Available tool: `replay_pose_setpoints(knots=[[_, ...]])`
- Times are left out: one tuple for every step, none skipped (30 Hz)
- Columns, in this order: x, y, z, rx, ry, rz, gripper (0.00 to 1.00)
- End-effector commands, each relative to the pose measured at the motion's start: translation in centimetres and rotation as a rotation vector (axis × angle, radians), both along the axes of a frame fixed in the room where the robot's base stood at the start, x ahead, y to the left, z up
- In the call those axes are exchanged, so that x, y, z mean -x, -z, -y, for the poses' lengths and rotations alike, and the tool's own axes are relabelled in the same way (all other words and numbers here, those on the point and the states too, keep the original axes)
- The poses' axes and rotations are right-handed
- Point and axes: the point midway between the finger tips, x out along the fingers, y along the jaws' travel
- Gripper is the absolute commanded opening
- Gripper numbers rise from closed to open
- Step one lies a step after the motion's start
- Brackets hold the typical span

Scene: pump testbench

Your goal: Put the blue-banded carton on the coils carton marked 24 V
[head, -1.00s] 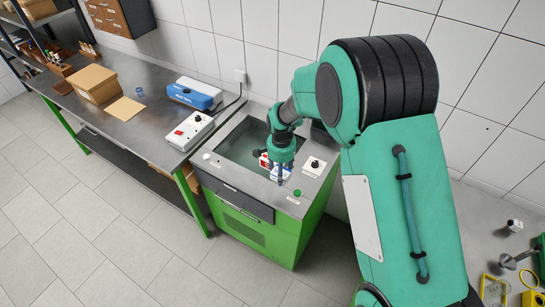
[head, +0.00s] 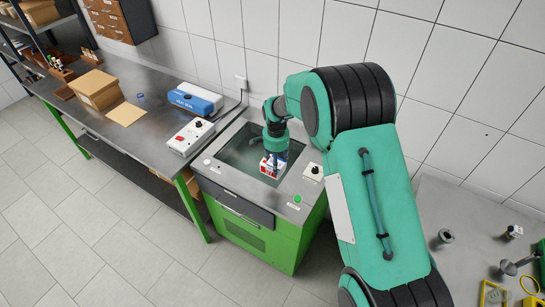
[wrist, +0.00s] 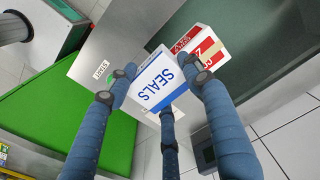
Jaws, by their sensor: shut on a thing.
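A white carton with a blue band and the word SEALS (wrist: 156,86) is held between the blue fingers of my gripper (wrist: 165,80), in the wrist view. A white carton with red bands (wrist: 207,45) is just beyond it, partly hidden by the held carton and a finger; I cannot read its whole label. In the head view my gripper (head: 275,151) points down over the green test bench, and the red-marked carton (head: 265,165) shows below it by the bench's basin. The two cartons overlap in view, and I cannot tell whether they touch.
The green test bench (head: 257,230) has a recessed basin (head: 240,150), a black knob (head: 314,170) and a green button (head: 297,198). A steel table to the left holds a white switch box (head: 190,136), a blue device (head: 195,98) and a brown carton (head: 93,88).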

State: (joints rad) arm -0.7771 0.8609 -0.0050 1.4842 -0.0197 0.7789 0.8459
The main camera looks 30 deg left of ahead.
Motion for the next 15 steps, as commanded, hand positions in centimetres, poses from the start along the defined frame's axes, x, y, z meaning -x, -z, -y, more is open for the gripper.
replay_pose_setpoints(knots=[[-0.5,0.1,-0.5,-0.001,0.0,0.001,0.12],[-0.8,0.1,-0.7,0.0,0.0,0.0,0.12],[-1.2,0.1,-1.1,0.0,0.0,0.0,0.12],[-1.4,0.2,-1.3,-0.001,0.0,0.001,0.12],[-1.7,0.3,-1.5,0.0,0.0,0.0,0.12],[-2.0,0.3,-1.9,-0.001,0.0,0.0,0.12],[-2.3,0.3,-2.2,-0.001,0.0,0.001,0.12],[-2.6,0.4,-2.4,0.0,0.0,0.0,0.12],[-2.9,0.4,-2.7,0.0,0.0,0.0,0.12],[-3.2,0.4,-3.0,-0.001,0.0,0.001,0.12],[-3.4,0.5,-3.2,0.0,0.0,0.0,0.12],[-3.7,0.5,-3.5,0.0,0.0,0.0,0.12],[-4.0,0.5,-3.7,-0.001,0.0,0.001,0.12],[-4.2,0.5,-3.9,0.0,0.0,0.0,0.12],[-4.5,0.6,-4.1,0.0,0.0,0.0,0.12]])
